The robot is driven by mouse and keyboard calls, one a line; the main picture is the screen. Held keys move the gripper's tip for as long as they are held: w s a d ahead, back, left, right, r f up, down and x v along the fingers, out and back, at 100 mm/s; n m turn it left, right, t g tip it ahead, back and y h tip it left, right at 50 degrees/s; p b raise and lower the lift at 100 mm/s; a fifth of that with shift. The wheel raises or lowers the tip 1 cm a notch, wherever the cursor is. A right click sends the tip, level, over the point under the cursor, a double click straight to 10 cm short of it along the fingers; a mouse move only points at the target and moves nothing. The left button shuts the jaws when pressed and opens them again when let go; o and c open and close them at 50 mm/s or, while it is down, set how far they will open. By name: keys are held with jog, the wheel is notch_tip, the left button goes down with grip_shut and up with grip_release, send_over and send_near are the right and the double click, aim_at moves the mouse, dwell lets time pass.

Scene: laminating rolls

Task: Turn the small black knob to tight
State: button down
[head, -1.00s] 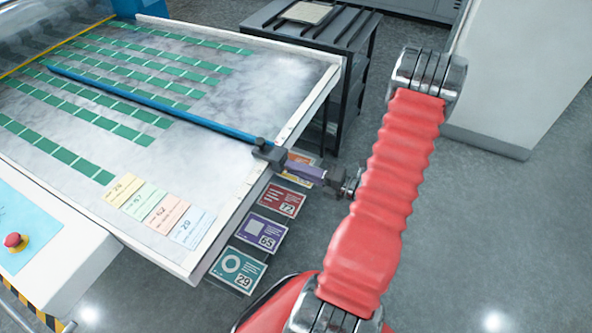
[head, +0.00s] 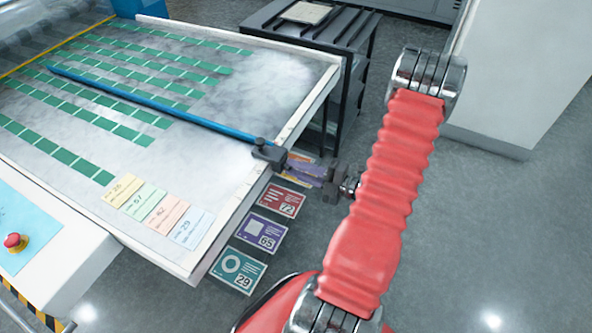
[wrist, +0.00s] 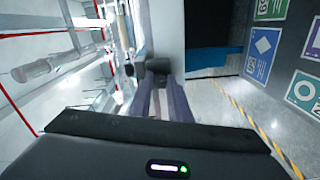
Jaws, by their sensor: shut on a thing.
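The small black knob (head: 262,143) sits at the near right end of the blue bar (head: 155,100), at the table's right edge. My gripper (head: 283,163) reaches in from the right with its purple fingers shut on the knob. In the wrist view the fingers (wrist: 163,82) run up to the dark knob (wrist: 158,65). The fingertips hide part of the knob in the head view. I see no mark that shows how tight it is.
The white table (head: 235,110) carries green cards in rows and several pastel labels (head: 155,210). Numbered cards (head: 262,231) show below its right edge. A black rack (head: 345,45) stands behind. A red button (head: 15,242) is at the left. Floor on the right is clear.

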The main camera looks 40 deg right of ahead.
jog(key=shift+f, duration=0.15)
jog(key=c, duration=1.6)
grip_release()
jog(key=shift+c, duration=0.2)
jog(key=shift+s, duration=0.15)
jog(key=v, duration=1.3)
jog(key=shift+s+d, duration=0.15)
jog(key=shift+s, duration=0.15)
